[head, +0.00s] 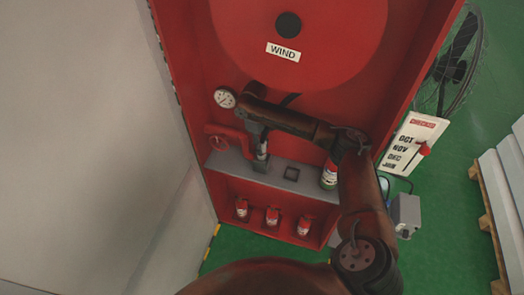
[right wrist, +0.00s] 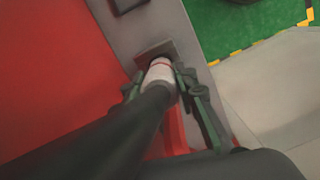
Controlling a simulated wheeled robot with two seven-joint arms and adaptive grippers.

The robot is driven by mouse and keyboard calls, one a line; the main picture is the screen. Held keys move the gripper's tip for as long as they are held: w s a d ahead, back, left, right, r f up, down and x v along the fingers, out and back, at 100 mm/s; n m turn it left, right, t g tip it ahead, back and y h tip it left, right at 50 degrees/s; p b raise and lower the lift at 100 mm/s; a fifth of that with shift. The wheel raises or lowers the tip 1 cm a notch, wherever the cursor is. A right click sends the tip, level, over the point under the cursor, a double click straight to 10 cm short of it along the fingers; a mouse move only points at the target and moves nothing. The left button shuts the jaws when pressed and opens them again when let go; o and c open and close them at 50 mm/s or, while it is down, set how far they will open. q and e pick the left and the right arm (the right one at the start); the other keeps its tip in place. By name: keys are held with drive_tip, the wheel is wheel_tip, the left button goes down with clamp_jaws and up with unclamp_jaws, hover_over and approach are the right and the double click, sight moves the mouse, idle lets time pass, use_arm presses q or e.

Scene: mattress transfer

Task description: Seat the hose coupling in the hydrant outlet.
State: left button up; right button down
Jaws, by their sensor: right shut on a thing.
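The hose coupling (right wrist: 160,72), white with a red band, is between the fingers of my right gripper (right wrist: 160,85). The gripper is shut on it. A black hose-like tube runs from it toward the camera. In the head view my right gripper (head: 261,148) points down at the ledge, with the coupling mostly hidden. The red hydrant valve with its handwheel (head: 219,142) is just left of it; its outlet opening is not clear. My left gripper is not in view.
Small red extinguishers (head: 272,216) stand below. A gauge (head: 224,98) is above the valve. A white wall (head: 90,150) closes off the left.

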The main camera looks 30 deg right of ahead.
wheel_tip(320, 180, down, 3)
drive_tip(key=shift+r, duration=0.15)
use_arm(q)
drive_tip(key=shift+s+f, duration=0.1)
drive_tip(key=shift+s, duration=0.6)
use_arm(e)
drive_tip(key=c, duration=2)
unclamp_jaws()
drive_tip(key=o, duration=0.5)
drive_tip(key=shift+c, duration=0.2)
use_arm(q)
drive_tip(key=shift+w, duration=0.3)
